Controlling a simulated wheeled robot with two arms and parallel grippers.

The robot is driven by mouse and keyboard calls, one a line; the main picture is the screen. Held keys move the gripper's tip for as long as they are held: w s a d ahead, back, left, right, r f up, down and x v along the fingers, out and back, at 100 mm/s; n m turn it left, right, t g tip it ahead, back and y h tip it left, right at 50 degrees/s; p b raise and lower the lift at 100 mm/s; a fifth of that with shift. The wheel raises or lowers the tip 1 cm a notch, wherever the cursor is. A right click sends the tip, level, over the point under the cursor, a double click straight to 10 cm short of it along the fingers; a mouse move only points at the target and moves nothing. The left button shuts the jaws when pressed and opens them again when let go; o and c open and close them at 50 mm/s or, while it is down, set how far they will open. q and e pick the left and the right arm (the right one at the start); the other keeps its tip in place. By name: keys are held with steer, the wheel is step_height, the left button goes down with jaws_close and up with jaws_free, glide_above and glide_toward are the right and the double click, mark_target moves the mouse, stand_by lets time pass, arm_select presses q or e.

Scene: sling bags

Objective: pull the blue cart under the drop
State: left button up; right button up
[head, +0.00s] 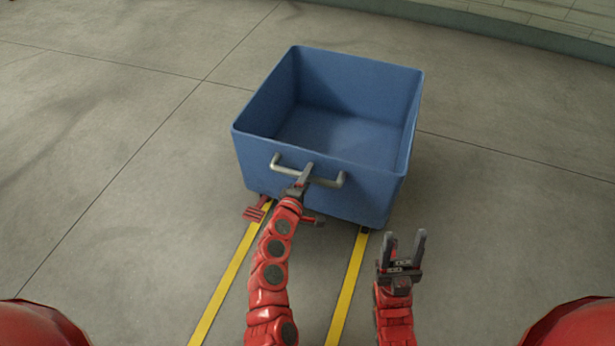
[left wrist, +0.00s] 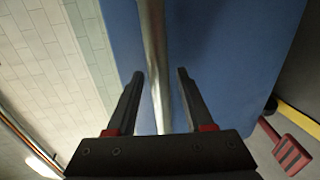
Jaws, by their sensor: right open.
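The blue cart (head: 395,192), an empty open-topped bin, stands ahead of me with a grey metal handle (head: 328,182) on its near side. My left gripper (head: 305,175) is at the middle of that handle. In the left wrist view, the open fingers of my left gripper (left wrist: 160,75) lie on either side of the metal bar (left wrist: 154,45), with a visible gap on the right side. The blue cart wall (left wrist: 225,60) is behind it. My right gripper (head: 405,243) is open and empty, lower right of the cart. No drop is recognisable in view.
Two yellow floor lines (head: 232,285) run from the cart toward me. A red slotted pedal-like piece (head: 257,210) is low at the cart's near left; it also shows in the left wrist view (left wrist: 287,150). The concrete floor around is clear.

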arm_select(q)
jaws_close()
stand_by(1.2)
